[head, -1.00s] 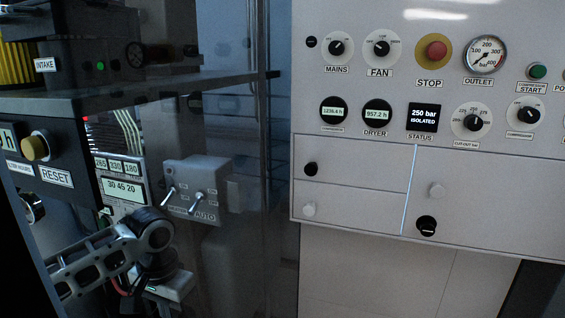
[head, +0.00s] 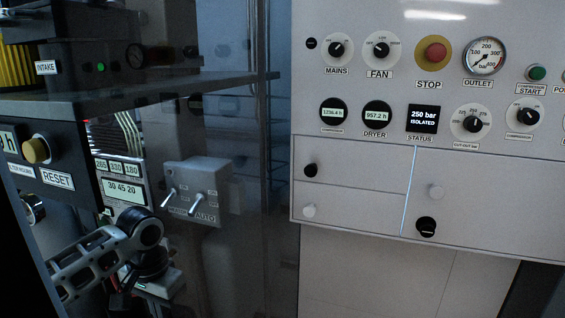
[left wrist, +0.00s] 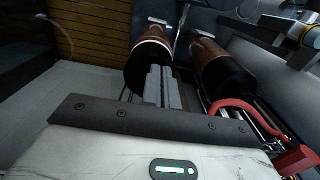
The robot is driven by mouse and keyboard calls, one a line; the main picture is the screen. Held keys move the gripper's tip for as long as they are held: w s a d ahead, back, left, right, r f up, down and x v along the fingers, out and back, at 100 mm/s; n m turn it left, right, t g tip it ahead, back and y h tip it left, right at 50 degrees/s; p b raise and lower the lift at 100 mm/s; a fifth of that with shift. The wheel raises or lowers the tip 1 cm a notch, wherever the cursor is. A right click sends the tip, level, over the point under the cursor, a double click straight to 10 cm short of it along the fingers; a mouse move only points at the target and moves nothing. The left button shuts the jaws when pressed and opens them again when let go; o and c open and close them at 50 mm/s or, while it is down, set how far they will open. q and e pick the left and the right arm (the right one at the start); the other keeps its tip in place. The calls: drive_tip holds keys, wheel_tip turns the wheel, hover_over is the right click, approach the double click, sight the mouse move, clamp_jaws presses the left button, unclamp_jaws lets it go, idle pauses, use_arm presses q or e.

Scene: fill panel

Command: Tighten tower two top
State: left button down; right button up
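Two brown cylinders with black ends, the left one (left wrist: 152,57) and the right one (left wrist: 212,55), lie ahead of my left gripper in the left wrist view. A pale ring circles the left one. No label tells which is tower two. My left gripper (left wrist: 163,84) has its grey fingers close together, with nothing visible between them. They overlap the left cylinder's black end in the picture; I cannot tell if they touch it. In the head view my left arm reaches in at lower left; its fingertips are hidden. My right gripper is in neither view.
A red curved handle (left wrist: 245,108) lies right of the fingers. In the head view, a grey toggle-switch box (head: 192,192) stands near my left arm, beside the RESET panel (head: 56,178). A shelf (head: 150,88) crosses above. The white control panel (head: 350,205) fills the right.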

use_arm(q)
drive_tip(key=shift+a+r, duration=0.1)
drive_tip(key=shift+a, duration=0.1)
idle(0.6)
wheel_tip(320, 180, up, 6)
drive_tip(key=shift+s+f, duration=0.1)
drive_tip(key=shift+s, duration=0.05)
idle(0.4)
